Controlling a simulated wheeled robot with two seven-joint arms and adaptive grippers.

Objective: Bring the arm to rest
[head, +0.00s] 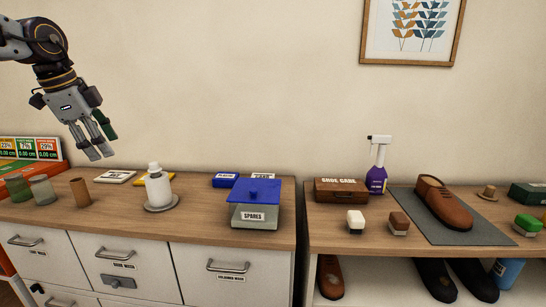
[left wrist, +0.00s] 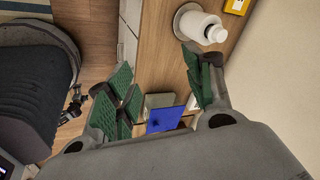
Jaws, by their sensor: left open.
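My left arm comes in from the upper left in the head view, and its gripper (head: 97,146) hangs above the left cabinet top, pointing down and to the right. It is open and empty, well clear of the objects below it. In the left wrist view the open gripper (left wrist: 160,92) shows its green finger pads spread apart with nothing between them. The white bottle on a round base (head: 158,187) stands below and to the right of the gripper; it also shows in the left wrist view (left wrist: 202,26). My right gripper is not in view.
The left cabinet top (head: 115,215) holds jars, a brown cylinder (head: 80,192) and a blue-lidded spares box (head: 255,203). A gap separates it from the right shelf, with a shoe (head: 443,202) on a grey mat, a purple spray bottle (head: 377,166) and brushes. The wall behind is clear beside the gripper.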

